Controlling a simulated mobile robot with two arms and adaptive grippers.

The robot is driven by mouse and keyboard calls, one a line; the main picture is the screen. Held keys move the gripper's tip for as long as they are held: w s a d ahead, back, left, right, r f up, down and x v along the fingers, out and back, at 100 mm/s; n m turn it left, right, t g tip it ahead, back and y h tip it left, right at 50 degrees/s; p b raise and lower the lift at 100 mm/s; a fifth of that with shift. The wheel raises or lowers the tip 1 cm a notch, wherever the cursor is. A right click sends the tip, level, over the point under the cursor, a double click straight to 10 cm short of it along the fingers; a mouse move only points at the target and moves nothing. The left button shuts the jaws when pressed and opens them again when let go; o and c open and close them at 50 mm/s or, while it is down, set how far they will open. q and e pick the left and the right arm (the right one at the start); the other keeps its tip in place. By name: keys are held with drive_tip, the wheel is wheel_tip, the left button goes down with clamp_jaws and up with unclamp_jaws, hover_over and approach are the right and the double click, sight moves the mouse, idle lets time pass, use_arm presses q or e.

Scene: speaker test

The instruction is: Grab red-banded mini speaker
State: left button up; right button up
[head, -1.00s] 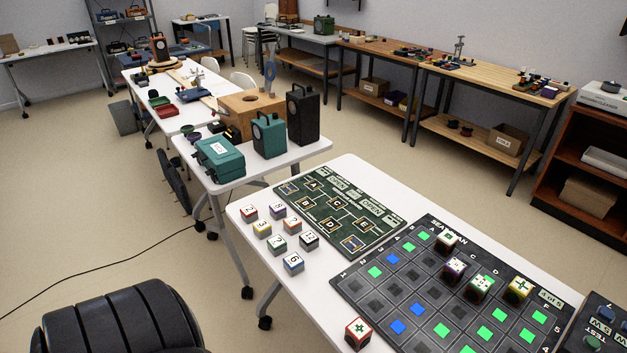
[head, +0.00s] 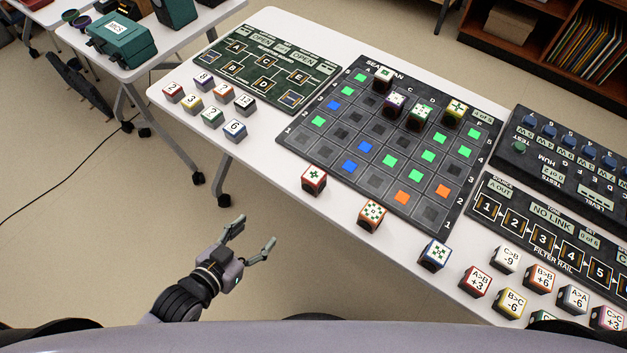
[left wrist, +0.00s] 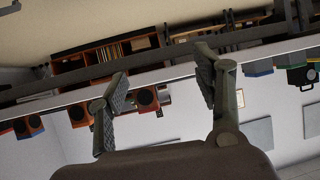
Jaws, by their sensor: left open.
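My left gripper (head: 250,240) is open and empty in the head view, above the floor in front of the white table. Its two fingers also show in the left wrist view (left wrist: 160,92), apart with nothing between them. That view looks upside down.
The white table (head: 270,160) holds a dark grid board (head: 400,190), a green board (head: 262,62), control panels (head: 570,150) and several marked cubes. A second table (head: 180,40) with a teal case (head: 123,42) stands upper left. Floor between is open.

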sight(308, 183)
use_arm(q)
drive_tip(key=s+d+r+m+h, duration=0.15)
drive_tip(key=d+r, duration=0.35)
drive_tip(key=r, duration=0.5)
drive_tip(key=shift+n+t+h, duration=0.25)
drive_tip(key=shift+t+h, duration=0.15)
drive_tip(key=shift+h, duration=0.05)
drive_tip(key=x, duration=1)
drive_tip(key=shift+w, duration=0.55)
drive_tip(key=shift+a+x, duration=0.2)
drive_tip(key=shift+x, duration=2.9)
drive_tip(key=shift+f, duration=0.1)
drive_tip(key=c, duration=1.3)
drive_tip(key=shift+p, duration=0.3)
